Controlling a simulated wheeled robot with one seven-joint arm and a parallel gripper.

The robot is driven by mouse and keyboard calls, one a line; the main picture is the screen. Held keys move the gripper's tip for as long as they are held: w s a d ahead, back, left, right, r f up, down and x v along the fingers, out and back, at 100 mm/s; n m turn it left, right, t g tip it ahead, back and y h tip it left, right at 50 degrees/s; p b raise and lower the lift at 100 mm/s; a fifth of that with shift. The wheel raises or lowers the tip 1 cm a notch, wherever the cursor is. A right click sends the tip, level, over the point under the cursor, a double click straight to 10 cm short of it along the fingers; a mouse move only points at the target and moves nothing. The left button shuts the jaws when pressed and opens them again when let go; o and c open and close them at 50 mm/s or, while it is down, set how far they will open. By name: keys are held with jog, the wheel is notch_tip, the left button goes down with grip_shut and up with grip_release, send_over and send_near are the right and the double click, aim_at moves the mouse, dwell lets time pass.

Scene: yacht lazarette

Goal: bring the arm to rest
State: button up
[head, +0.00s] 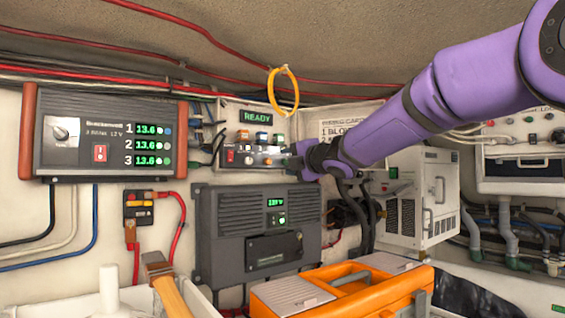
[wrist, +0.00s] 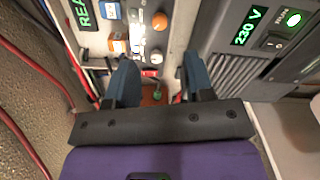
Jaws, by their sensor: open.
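My purple arm (head: 455,90) reaches in from the upper right of the head view. My gripper (head: 290,160) is in front of the lower right of a control panel (head: 240,135) with a green READY display (head: 262,116). In the wrist view, the two blue-grey fingers of my gripper (wrist: 158,75) are apart with nothing held between them. Panel knobs and switches show beyond the fingertips. I cannot tell whether a fingertip touches the panel.
A yellow ring (head: 283,92) hangs above the panel. A dark grey power unit (head: 258,225) is below it, and a charger (head: 105,133) is at left. A white cabinet (head: 415,205) stands at right. An orange toolbox (head: 350,290) and a wooden handle (head: 168,290) are in front.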

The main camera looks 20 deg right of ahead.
jog(key=shift+s+d, duration=0.15)
jog(key=shift+s, duration=0.25)
jog(key=shift+s, duration=0.1)
jog(key=s+d+f+m+g+h, duration=0.1)
jog(key=s+d+f+m+h, duration=0.15)
jog(key=s+m, duration=0.2)
jog(key=s+d+f+m+h, duration=0.1)
jog(key=s+d+m+h, duration=0.15)
jog(key=s+m, duration=0.2)
jog(key=s+f+m+g, duration=0.3)
jog(key=s+f+m, duration=0.2)
jog(key=s, duration=0.5)
jog(key=s+a+f+m+g, duration=0.1)
jog(key=s+f+m+g, duration=0.3)
jog(key=s+f, duration=0.4)
jog(key=s+f+m+g, duration=0.4)
jog(key=s+f+m, duration=0.2)
jog(key=s, duration=0.5)
jog(key=shift+s+a+f+m+h, duration=0.3)
jog(key=shift+f+m, duration=0.1)
jog(key=shift+f, duration=0.45)
jog(key=shift+d, duration=0.1)
